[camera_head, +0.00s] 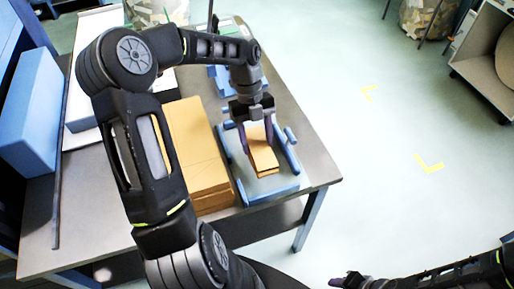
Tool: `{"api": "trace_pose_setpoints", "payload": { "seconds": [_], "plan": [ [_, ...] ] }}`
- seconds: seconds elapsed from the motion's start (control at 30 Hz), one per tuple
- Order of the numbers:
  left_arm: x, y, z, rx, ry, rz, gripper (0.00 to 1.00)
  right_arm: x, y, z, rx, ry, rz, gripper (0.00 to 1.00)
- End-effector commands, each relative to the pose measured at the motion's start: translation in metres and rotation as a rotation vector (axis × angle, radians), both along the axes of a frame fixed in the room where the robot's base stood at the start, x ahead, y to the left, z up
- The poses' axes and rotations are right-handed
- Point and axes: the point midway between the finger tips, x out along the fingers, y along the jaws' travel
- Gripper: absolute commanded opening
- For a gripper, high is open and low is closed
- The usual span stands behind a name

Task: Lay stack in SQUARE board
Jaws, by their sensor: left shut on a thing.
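A small tan stack (262,159) of flat card-like pieces is held in my left gripper (256,122), whose fingers point down and are shut on its far end. The stack is over a blue-framed board (272,191) near the right front of the table. I cannot tell whether the stack touches the board's surface. A second blue frame (222,74) stands farther back, mostly hidden behind my left arm. Which board is the square one cannot be read here. My right arm enters at the bottom right, and its gripper (345,281) is only partly visible at the frame's edge.
A large pile of brown cardboard (190,140) lies on the grey table (318,172), just left of the blue-framed board. A blue box (30,112) stands at the left. Open floor with yellow marks lies to the right, with a shelf (485,60) beyond.

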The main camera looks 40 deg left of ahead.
Motion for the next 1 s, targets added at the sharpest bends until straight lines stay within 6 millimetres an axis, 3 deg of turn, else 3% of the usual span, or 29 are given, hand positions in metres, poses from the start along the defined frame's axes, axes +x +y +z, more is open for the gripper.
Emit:
{"api": "trace_pose_setpoints", "payload": {
  "seconds": [0.3, 0.67, 0.7, 1.0],
  "plan": [
    [-0.001, -0.001, -0.034, -0.003, 0.002, 0.000, 0.09, 0.000, 0.000, 0.004, -0.001, 0.001, 0.000, 0.36],
    [0.000, 0.000, -0.039, 0.000, 0.000, 0.000, 0.09, 0.000, 0.000, 0.002, -0.001, 0.001, -0.001, 0.36],
    [0.000, 0.000, -0.040, 0.000, 0.000, 0.000, 0.54, 0.000, 0.000, 0.002, -0.001, 0.001, -0.001, 0.36],
    [0.000, 0.000, -0.039, 0.000, 0.000, 0.000, 0.75, 0.000, 0.000, 0.002, -0.001, 0.001, 0.000, 0.36]
  ]
}}
